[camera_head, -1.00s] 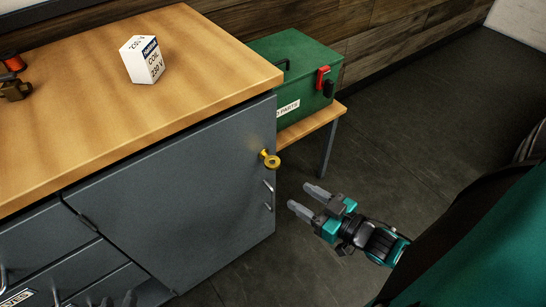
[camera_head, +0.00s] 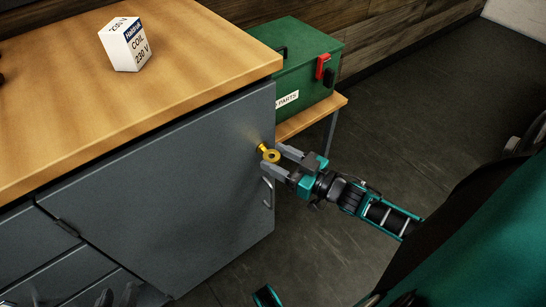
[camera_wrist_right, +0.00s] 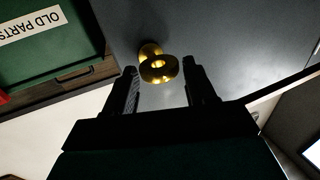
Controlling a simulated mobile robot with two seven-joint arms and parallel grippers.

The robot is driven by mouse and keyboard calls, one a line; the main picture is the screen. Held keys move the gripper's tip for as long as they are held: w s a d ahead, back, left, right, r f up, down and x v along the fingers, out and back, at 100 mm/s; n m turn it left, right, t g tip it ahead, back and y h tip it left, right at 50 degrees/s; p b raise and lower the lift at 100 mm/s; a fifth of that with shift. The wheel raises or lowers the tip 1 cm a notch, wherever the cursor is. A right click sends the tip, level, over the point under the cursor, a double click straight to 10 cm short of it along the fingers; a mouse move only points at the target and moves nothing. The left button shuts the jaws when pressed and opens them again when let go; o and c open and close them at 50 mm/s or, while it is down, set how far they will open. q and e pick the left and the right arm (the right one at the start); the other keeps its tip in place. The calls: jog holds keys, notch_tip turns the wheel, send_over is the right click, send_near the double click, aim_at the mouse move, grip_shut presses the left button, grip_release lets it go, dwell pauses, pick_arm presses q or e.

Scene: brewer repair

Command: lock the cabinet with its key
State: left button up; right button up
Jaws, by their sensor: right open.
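The grey cabinet door (camera_head: 170,190) looks closed. A brass key (camera_head: 270,155) with a round ringed head sticks out of the door near its upper right edge, above the door handle (camera_head: 267,192). My right gripper (camera_head: 277,160) is open, with its fingertips at the key's head. In the right wrist view, the key (camera_wrist_right: 158,68) stands between and just beyond the two apart fingers (camera_wrist_right: 163,82). I see no clear contact. My left gripper (camera_head: 117,297) shows only as two separated fingertips at the bottom edge; the rest is out of frame.
A white coil box (camera_head: 126,48) stands on the wooden counter (camera_head: 190,70). A green parts case (camera_head: 305,75) with a red latch sits on a low wooden bench (camera_head: 318,120) right of the cabinet. The floor (camera_head: 420,110) to the right is open.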

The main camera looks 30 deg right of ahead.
jog(key=shift+x, duration=0.9)
jog(key=shift+c, duration=0.2)
jog(key=shift+c, duration=0.7)
jog(key=c, duration=0.5)
